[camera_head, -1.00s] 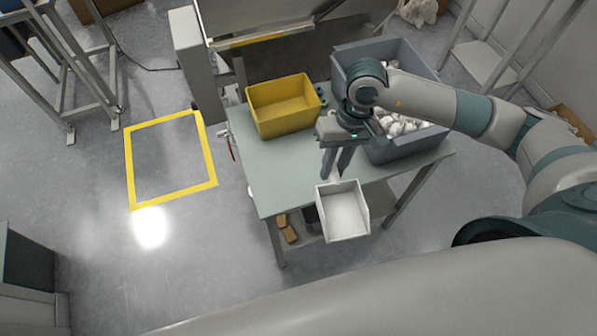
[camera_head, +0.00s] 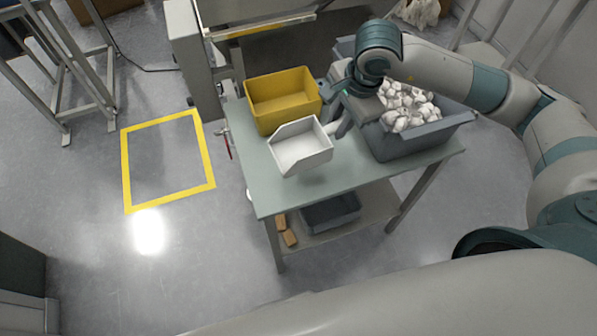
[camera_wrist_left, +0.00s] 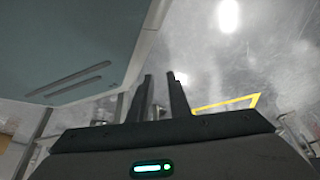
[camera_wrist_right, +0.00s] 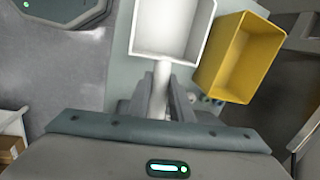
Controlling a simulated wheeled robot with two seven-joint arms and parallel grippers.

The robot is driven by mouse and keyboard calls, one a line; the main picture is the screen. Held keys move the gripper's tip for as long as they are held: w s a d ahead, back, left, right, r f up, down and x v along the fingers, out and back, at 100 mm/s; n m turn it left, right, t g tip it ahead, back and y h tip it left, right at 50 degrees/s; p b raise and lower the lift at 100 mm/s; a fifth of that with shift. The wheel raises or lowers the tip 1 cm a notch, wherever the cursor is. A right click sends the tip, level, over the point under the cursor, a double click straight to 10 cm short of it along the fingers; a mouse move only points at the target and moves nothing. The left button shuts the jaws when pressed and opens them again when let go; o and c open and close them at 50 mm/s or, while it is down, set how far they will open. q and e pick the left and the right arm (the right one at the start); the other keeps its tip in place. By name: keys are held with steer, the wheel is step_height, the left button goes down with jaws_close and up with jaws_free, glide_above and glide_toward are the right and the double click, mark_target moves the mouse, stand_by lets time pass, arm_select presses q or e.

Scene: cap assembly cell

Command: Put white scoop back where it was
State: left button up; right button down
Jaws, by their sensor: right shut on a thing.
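The white scoop (camera_head: 302,148) is an open box with a short round handle. It is over the table, in front of the yellow bin, and looks raised above the tabletop. My right gripper (camera_head: 341,126) is shut on its handle; in the right wrist view the handle (camera_wrist_right: 161,88) runs between the fingers (camera_wrist_right: 160,105) and the empty scoop (camera_wrist_right: 172,27) points away. My left gripper (camera_wrist_left: 160,98) shows only in the left wrist view, with its two fingers a little apart and nothing between them.
The yellow bin (camera_head: 283,98) stands empty on the green-grey table (camera_head: 345,185). A grey crate (camera_head: 410,143) of white caps (camera_head: 405,105) is at the table's right. A dark bin (camera_head: 331,212) sits on the lower shelf. The table's front is clear.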

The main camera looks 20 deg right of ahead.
arm_select(q)
steer(key=shift+w+d+r, duration=0.1)
steer(key=shift+w+d, duration=0.1)
steer(key=shift+w, duration=0.15)
arm_select(e)
steer(key=shift+w+d+r+m, duration=0.1)
steer(key=shift+w+r+m, duration=0.1)
steer(key=shift+m, duration=0.2)
steer(key=shift+f, duration=0.1)
